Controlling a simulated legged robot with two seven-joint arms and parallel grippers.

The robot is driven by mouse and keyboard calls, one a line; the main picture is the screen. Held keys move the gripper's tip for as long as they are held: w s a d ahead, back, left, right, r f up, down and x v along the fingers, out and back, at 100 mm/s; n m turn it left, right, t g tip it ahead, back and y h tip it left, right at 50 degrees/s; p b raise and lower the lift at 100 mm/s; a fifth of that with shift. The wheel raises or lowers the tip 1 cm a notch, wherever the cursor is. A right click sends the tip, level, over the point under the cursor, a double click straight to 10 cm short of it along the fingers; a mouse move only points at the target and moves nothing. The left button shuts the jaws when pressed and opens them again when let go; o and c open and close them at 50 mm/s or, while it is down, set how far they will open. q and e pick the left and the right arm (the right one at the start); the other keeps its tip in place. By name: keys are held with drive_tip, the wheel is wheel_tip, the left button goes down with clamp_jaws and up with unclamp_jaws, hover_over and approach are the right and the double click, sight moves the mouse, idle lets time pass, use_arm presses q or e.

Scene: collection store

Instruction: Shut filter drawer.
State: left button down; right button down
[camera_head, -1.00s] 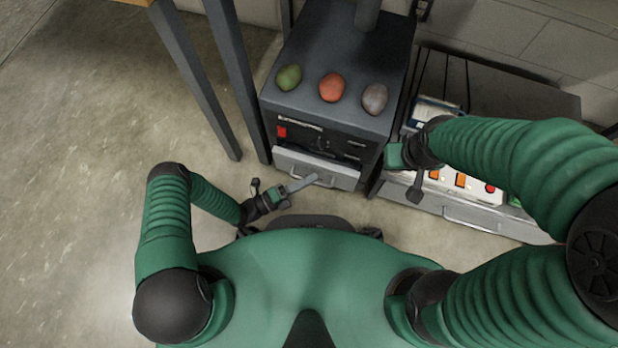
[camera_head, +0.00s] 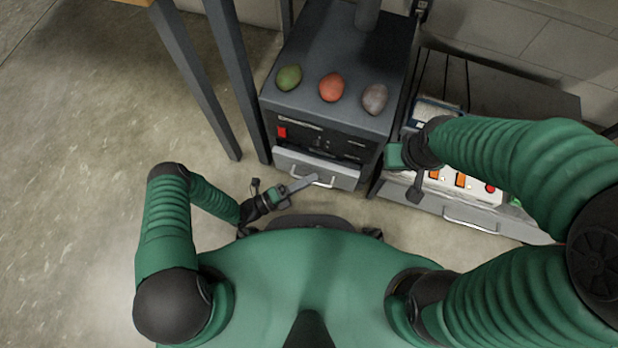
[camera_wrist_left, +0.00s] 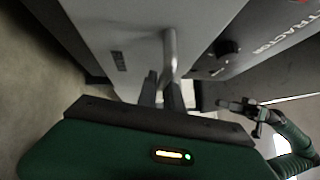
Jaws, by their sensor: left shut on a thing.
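The filter drawer (camera_head: 343,176) is the light grey front low on a dark grey cabinet, with a metal bar handle (camera_head: 325,184). In the left wrist view the handle (camera_wrist_left: 169,50) runs down between the fingers of my left gripper (camera_wrist_left: 163,92). The left gripper (camera_head: 313,180) is shut on this handle.
Green (camera_head: 289,78), red (camera_head: 331,87) and grey (camera_head: 375,98) rounded lumps sit on the cabinet top (camera_head: 340,50). A low dark unit with a drawer (camera_head: 440,208) stands to the right. Dark posts (camera_head: 235,80) stand close on the left. The floor at far left is clear.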

use_arm(q)
drive_tip(key=w, duration=0.1)
drive_tip(key=w+d+b, duration=0.1)
drive_tip(key=w, duration=0.1)
drive_tip(key=shift+w+d+f, duration=0.15)
drive_tip(key=shift+w+f, duration=0.15)
drive_tip(key=shift+w, duration=0.1)
drive_tip(key=shift+w+r, duration=0.15)
drive_tip(key=shift+w, duration=0.05)
drive_tip(key=c, duration=1.8)
unclamp_jaws()
drive_tip(key=shift+w, duration=0.1)
drive_tip(key=v, duration=1.7)
drive_tip(key=shift+b, duration=0.4)
